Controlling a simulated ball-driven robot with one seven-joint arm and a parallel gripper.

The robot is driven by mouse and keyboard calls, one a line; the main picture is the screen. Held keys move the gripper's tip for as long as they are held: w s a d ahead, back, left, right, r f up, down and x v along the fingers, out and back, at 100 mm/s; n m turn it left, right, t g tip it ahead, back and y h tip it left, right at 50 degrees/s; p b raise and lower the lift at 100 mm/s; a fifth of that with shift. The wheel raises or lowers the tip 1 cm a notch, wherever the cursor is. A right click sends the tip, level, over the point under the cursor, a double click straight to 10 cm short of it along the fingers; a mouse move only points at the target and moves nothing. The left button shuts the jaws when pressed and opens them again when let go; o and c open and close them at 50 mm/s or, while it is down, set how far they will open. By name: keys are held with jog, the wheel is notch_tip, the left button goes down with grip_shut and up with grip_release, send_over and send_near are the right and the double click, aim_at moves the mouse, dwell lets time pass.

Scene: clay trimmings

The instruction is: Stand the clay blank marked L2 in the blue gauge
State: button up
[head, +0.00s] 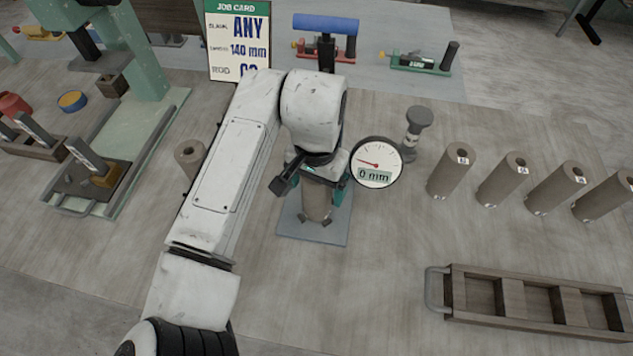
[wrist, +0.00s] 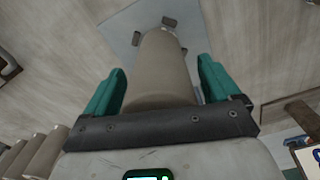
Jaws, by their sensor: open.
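A grey-brown clay blank (head: 316,203) stands on the pale blue plate (head: 290,229) of the gauge, among small dark stops. Its marking is hidden, so I cannot tell whether it is L2. My gripper (head: 322,190) is above it with teal fingers on both sides. In the wrist view the blank (wrist: 158,75) lies between the open fingers (wrist: 162,85), with visible gaps beside it. The pale plate (wrist: 122,40) and dark stops show at its far end. The round dial (head: 376,164) beside my gripper reads 0 mm.
Several labelled clay blanks (head: 503,180) stand in a row at right; their marks are too small to read. A wooden tray (head: 450,290) lies in front. Another blank (head: 190,158) stands left of my arm. A green press (head: 150,60) and job card (head: 238,40) are behind.

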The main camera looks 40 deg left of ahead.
notch_tip(320, 180, up, 12)
jog(key=shift+r+b, duration=0.15)
jog(key=shift+b, duration=0.55)
dwell(1.1)
